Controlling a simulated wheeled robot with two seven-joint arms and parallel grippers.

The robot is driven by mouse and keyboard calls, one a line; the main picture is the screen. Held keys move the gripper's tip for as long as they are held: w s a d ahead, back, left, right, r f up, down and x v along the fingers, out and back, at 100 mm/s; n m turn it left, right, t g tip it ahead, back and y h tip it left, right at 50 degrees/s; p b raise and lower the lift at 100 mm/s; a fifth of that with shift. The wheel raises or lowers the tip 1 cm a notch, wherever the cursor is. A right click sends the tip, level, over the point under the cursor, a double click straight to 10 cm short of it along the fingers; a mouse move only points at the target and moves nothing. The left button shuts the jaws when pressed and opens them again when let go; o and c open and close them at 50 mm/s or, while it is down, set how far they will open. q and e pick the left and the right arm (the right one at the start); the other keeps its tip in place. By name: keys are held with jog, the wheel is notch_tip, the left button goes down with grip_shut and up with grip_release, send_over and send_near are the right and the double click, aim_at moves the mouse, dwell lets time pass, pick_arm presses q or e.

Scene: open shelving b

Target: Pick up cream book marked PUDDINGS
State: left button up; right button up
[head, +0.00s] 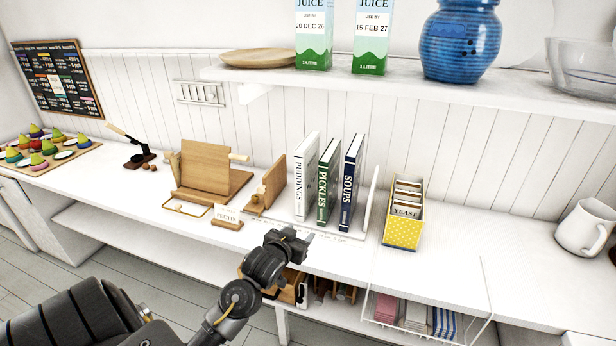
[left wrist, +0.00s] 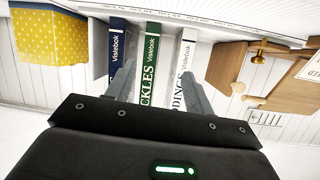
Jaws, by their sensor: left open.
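The cream book marked PUDDINGS (head: 301,178) stands upright at the left end of a row of books on the counter. The green PICKLES book (head: 326,181) and the navy SOUPS book (head: 350,180) stand to its right. My left gripper (head: 305,237) is in front of and below the books, apart from them. In the left wrist view my left gripper (left wrist: 160,92) is open and empty, its fingers pointing at the spines. There the PUDDINGS book (left wrist: 187,62) is partly hidden behind one finger. My right gripper is not in view.
A wooden bookend (head: 268,188) stands left of the books, and a yellow YEAST box (head: 404,215) stands to the right. A PECTIN card (head: 228,216) and a wooden stand (head: 208,178) are farther left. A shelf (head: 400,84) with juice cartons and a blue jar overhangs.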

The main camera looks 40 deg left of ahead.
aim_at(299, 176)
pick_arm(q)
jog(key=w+a+r+t, duration=0.1)
jog(key=w+a+r, duration=0.2)
jog(key=w+a+r+n+t+y, duration=0.1)
jog(key=w+a+r, duration=0.2)
jog(key=w, duration=0.1)
jog(key=w+a+r+t+y+p, duration=0.1)
jog(key=w+a+r, duration=0.2)
jog(key=r, duration=0.1)
jog(key=shift+w+n, duration=0.35)
jog(key=shift+n, duration=0.05)
jog(key=shift+w, duration=0.25)
jog(key=shift+w+a, duration=0.2)
jog(key=shift+w, duration=0.2)
jog(key=p+x, duration=0.1)
jog(key=x, duration=0.3)
jog(key=shift+w+f, duration=0.15)
jog(key=shift+f, duration=0.05)
grip_shut()
jog(key=shift+r, duration=0.1)
